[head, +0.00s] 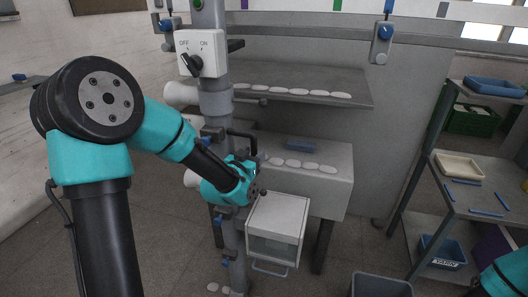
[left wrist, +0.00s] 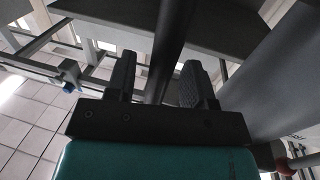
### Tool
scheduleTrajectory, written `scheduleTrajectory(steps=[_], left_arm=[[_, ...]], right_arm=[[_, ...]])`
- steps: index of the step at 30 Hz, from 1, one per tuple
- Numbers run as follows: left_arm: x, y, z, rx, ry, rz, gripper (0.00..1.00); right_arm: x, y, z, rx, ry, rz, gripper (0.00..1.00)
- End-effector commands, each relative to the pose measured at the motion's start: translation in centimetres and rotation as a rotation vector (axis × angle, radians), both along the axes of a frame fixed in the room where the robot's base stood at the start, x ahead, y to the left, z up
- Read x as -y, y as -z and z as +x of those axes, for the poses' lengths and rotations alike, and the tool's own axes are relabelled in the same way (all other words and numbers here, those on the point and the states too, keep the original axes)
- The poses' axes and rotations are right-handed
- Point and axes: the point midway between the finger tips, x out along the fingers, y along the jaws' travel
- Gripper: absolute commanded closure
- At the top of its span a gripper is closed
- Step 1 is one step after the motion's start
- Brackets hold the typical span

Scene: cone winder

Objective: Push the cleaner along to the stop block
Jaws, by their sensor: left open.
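A grey upright tube (head: 212,95), seemingly the cleaner, stands in front of the machine and bears a white OFF/ON switch box (head: 202,53). A white box (head: 275,230) with a window sits low beside it. My left gripper (head: 262,191) is at the tube's lower part, above the white box, partly hidden by its own wrist. In the left wrist view its open fingers (left wrist: 158,84) stand apart, with a dark bar (left wrist: 170,45) showing between them; I cannot tell if they touch it. I cannot make out the stop block with certainty. My right gripper is out of view.
Machine shelves (head: 320,84) with rows of white pieces lie behind the tube. At right stands a rack (head: 415,185) with trays and a blue bin (head: 441,250). A grey bin (head: 381,285) stands at the bottom edge. Some floor is clear between them.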

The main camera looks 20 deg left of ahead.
Motion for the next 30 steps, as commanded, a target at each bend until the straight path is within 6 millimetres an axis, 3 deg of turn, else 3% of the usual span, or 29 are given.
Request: scheduleTrajectory(steps=[6, 16, 30], left_arm=[[-0.8, 0.0, 1.7, 0.0, -0.015, 0.0, 0.52], [-0.9, 0.0, 2.0, 0.0, -0.017, 0.0, 0.52], [-0.9, 0.0, 1.9, 0.0, -0.016, 0.0, 0.96]], right_arm=[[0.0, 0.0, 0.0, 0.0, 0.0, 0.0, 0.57], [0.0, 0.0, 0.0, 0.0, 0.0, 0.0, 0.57], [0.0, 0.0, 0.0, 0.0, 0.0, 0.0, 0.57]])
